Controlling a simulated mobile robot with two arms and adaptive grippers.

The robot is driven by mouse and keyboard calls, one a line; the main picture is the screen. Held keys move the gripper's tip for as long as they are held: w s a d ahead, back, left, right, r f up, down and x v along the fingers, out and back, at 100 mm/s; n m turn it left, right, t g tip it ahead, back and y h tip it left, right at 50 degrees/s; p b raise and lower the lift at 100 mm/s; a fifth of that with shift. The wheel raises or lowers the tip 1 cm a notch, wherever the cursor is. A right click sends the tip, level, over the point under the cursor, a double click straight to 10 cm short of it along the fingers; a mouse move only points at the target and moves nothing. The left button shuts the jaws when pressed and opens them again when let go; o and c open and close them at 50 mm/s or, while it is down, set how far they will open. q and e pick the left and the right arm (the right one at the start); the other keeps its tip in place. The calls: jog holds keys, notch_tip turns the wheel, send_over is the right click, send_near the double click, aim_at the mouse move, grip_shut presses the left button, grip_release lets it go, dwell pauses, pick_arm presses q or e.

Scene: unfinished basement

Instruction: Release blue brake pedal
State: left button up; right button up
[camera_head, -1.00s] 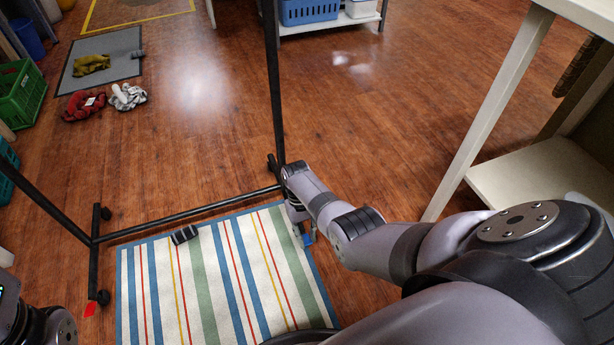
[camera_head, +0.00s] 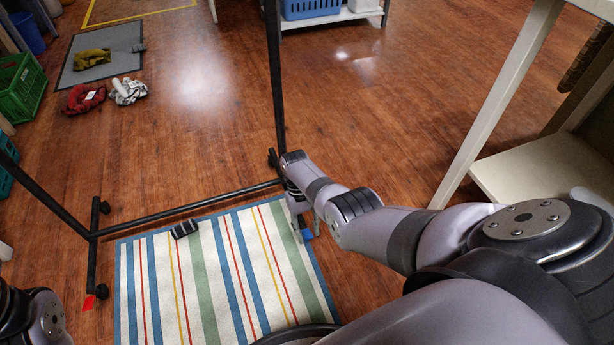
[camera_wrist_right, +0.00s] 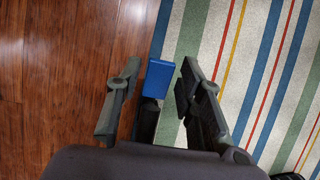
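The blue brake pedal (camera_head: 307,235) is a small blue tab by the rack's caster at the right edge of the striped rug. It also shows as a blue block in the right wrist view (camera_wrist_right: 160,78), on a dark lever. My right gripper (camera_wrist_right: 153,88) is open, with one finger on each side of the pedal. In the head view my right gripper (camera_head: 302,224) reaches down beside the rack's upright and partly hides the pedal. My left gripper is out of view; only part of my left arm shows at bottom left.
The black wheeled rack (camera_head: 190,210) has an upright just behind my right gripper. A red tab (camera_head: 88,302) is by its left caster. A dark object (camera_head: 184,229) lies on the rug (camera_head: 205,285). A white table leg (camera_head: 495,110) stands at right. The floor behind is mostly clear.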

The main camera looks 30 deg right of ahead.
jog(key=shift+o, duration=0.6)
jog(key=shift+w+r, duration=0.15)
jog(key=shift+w+r, duration=0.15)
jog(key=shift+r, duration=0.15)
jog(key=v, duration=1.1)
jog(key=shift+d, duration=0.15)
